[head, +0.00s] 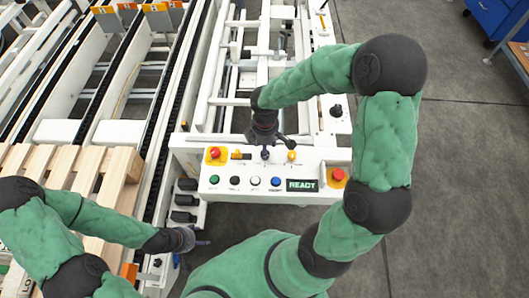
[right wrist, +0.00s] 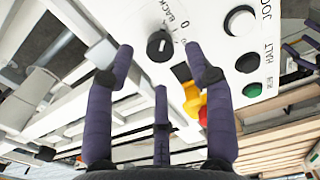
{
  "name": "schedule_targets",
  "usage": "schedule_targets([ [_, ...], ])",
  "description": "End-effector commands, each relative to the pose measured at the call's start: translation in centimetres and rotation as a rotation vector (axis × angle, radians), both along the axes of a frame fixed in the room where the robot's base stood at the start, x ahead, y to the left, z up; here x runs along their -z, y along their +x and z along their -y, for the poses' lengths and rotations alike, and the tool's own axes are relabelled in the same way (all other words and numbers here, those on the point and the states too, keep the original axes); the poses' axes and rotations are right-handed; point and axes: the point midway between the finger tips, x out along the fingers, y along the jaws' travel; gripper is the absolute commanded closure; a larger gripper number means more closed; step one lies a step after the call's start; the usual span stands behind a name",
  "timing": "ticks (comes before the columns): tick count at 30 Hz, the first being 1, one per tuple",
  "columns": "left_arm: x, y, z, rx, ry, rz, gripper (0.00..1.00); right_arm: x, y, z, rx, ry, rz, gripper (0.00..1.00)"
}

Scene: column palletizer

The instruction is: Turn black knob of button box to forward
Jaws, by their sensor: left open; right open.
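The white button box (head: 224,184) stands in the middle of the head view, with coloured buttons along its front and a REACT label. The black knob (right wrist: 160,45) shows in the right wrist view, beside the printed words BACK and 0. My right gripper (head: 270,146) hangs over the top of the box and covers the knob's area in the head view. In the right wrist view its fingers (right wrist: 159,58) are spread and empty, with the knob between and beyond the two outer fingertips; contact is not visible. My left gripper (head: 194,241) is open at the lower left, away from the box.
A red emergency button (head: 214,152) on yellow and a yellow switch (head: 238,155) sit left of the right gripper. Another red button (head: 338,175) is at the box's right end. A wooden pallet (head: 113,178) lies left. Grey floor (head: 455,170) is clear at right.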

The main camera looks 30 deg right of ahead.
Motion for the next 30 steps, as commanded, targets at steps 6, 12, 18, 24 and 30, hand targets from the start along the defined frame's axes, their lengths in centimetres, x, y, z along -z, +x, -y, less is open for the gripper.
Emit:
schedule_targets([
  [6, 1.3, 0.0, 0.0, 0.000, 0.000, 0.000, 0.39, 3.0, 0.0, 0.0, 0.000, 0.001, -0.001, 0.46],
  [12, 1.6, 0.0, 0.0, 0.000, 0.000, 0.000, 0.39, 3.7, 0.0, 0.0, 0.001, 0.001, 0.001, 0.46],
  [18, 1.5, 0.0, 0.0, 0.000, 0.000, 0.000, 0.39, 3.6, 0.0, 0.0, 0.000, 0.000, 0.001, 0.46],
  [24, 1.5, 0.0, 0.0, 0.000, 0.000, 0.000, 0.39, 3.6, 0.0, 0.0, 0.000, 0.000, 0.001, 0.91],
  [30, 1.5, 0.0, 0.0, 0.000, 0.000, 0.000, 0.39, 3.6, 0.0, 0.0, 0.001, 0.001, 0.001, 1.00],
])
